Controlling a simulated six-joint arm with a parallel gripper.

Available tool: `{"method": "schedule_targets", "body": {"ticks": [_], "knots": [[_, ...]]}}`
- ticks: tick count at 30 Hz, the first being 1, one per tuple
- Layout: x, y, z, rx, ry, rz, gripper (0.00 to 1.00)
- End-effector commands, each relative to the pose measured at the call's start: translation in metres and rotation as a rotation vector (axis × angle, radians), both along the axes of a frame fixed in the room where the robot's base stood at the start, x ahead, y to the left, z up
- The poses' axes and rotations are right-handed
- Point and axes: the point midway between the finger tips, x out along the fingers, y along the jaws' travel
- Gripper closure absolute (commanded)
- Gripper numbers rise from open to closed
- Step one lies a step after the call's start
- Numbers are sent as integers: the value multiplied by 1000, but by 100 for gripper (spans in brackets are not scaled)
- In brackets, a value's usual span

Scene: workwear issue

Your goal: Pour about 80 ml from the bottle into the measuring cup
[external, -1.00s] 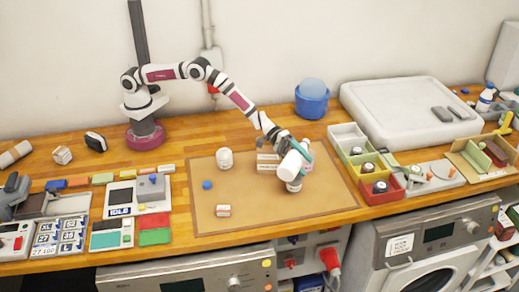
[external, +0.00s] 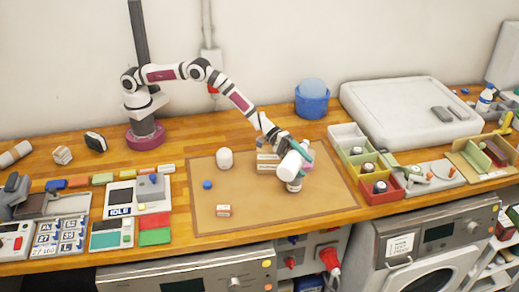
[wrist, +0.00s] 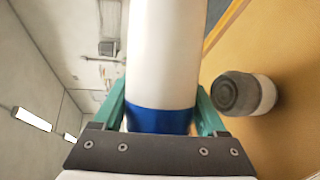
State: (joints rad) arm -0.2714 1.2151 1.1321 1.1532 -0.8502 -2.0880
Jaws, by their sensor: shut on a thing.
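My gripper (wrist: 160,118) is shut on a white bottle (wrist: 165,50) with a blue band, with a teal finger on each side of it. In the external view the bottle (external: 289,164) is strongly tilted above the brown mat. A small, mostly hidden vessel (external: 295,186), which looks like the measuring cup, stands on the mat right under the bottle's lower end. I cannot tell whether they touch. No stream or liquid level can be made out. A blue cap (external: 207,185) lies on the mat to the left.
A white jar (external: 224,158) and a small box (external: 223,210) are on the mat (external: 255,215). Colored bins (external: 381,193) stand to the right. The mat's front middle is clear.

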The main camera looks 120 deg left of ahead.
Motion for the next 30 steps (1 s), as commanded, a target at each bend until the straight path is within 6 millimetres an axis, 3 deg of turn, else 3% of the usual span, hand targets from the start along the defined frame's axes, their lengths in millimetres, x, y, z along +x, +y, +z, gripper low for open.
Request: {"method": "schedule_targets", "body": {"ticks": [27, 29, 30], "knots": [[0, 1, 1, -44, -6, 0, 100], [0, -2, 3, 49, 2, -4, 100], [-1, -5, 0, 224, 23, -10, 100]]}}
